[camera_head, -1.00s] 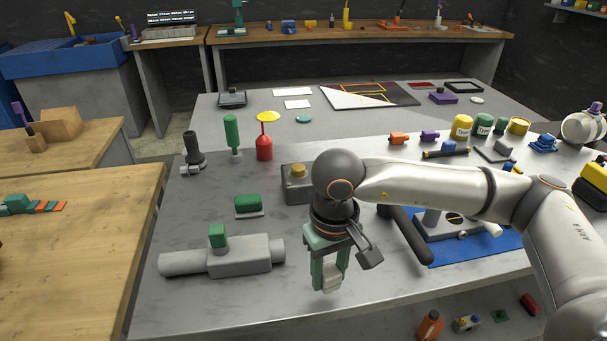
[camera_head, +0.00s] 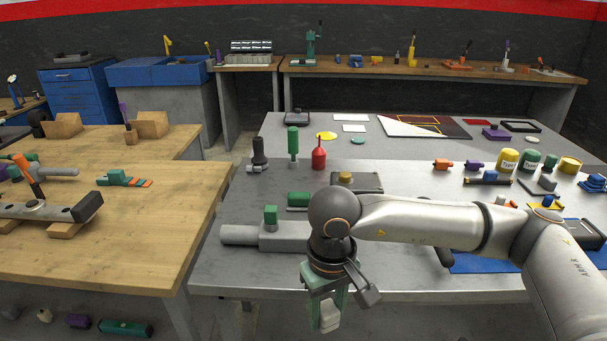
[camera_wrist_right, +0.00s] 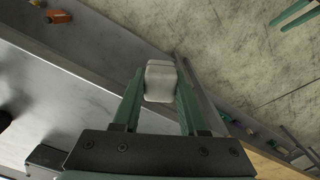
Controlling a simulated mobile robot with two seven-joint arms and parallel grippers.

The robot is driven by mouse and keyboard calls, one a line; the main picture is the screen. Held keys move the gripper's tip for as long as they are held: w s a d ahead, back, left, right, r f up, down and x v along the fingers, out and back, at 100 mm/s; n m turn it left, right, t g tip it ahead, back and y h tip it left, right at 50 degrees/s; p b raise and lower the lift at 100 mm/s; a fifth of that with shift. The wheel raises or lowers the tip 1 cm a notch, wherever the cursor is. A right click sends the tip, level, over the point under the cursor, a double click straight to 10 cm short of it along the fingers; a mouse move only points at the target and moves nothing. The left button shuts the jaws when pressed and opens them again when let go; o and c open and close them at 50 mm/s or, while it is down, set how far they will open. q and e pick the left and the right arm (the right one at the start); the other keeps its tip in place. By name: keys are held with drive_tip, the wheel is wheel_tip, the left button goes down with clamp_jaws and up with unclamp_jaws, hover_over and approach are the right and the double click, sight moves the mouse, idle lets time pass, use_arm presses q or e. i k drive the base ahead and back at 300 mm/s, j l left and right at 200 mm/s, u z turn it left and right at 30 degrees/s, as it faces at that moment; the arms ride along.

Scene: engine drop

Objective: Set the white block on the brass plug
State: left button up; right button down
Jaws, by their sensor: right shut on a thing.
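My right gripper (camera_head: 326,312) points down in front of the grey bench's near edge. It is shut on the white block (camera_head: 328,318). The white block (camera_wrist_right: 160,80) also shows between the green fingertips (camera_wrist_right: 160,88) in the right wrist view. The brass plug (camera_head: 345,177) is a short yellowish knob on top of a grey box (camera_head: 370,182). It stands farther back on the bench, beyond my right wrist and well apart from the block. Two green bars at the top right of the right wrist view may be my left gripper; I cannot tell.
A green cylinder (camera_head: 299,199), a red bottle (camera_head: 319,158) and a dark post (camera_head: 259,153) stand nearby. A blue mat (camera_head: 490,262) lies right, under my arm. A wooden bench (camera_head: 130,245) is at left.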

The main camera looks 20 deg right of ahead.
sight(345, 173)
drive_tip(key=l+u, duration=0.15)
drive_tip(key=u, duration=0.25)
drive_tip(key=l+u, duration=0.2)
drive_tip(key=u, duration=0.2)
drive_tip(key=k+l, duration=0.1)
drive_tip(key=l, duration=0.3)
drive_tip(key=k+l, duration=0.1)
drive_tip(key=l, duration=0.25)
